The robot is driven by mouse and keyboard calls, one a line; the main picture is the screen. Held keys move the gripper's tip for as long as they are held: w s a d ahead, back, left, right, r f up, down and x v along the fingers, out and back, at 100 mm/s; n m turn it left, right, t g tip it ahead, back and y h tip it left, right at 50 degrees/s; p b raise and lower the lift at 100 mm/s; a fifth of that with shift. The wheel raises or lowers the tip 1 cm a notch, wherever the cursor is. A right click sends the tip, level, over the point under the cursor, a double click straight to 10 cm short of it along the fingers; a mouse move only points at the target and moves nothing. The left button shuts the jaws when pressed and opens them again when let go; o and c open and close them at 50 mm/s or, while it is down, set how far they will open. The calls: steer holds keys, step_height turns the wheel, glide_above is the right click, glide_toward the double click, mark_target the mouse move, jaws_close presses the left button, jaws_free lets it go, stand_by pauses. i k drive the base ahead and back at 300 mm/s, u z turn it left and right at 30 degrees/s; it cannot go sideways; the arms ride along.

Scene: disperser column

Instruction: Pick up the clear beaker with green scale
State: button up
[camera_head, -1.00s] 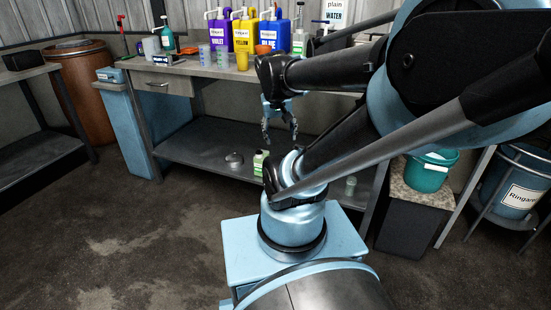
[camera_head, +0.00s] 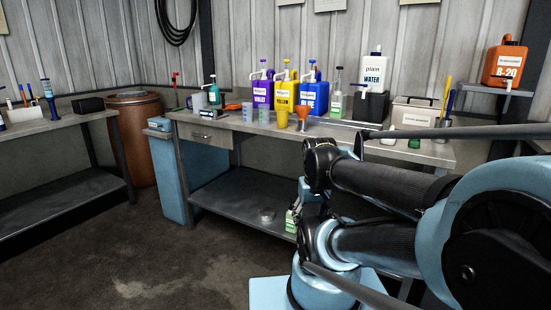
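Two small clear beakers stand side by side on the workbench, left of the yellow cup (camera_head: 282,118). They are the left beaker (camera_head: 247,113) and the right beaker (camera_head: 264,116). Their scale marks are too small for me to tell which scale is green. My gripper (camera_head: 309,194) hangs below my black wrist, in front of the bench and lower than its top, to the right of the beakers.
Violet (camera_head: 262,91), yellow (camera_head: 285,90) and blue (camera_head: 312,90) jugs stand behind the beakers. An orange funnel (camera_head: 302,112) is to their right. Open floor lies at front left.

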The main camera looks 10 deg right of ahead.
mark_target(263, 108)
steer(key=k, duration=0.45)
steer(key=u, duration=0.5)
steer(key=i, duration=1.4)
steer(key=u, duration=0.55)
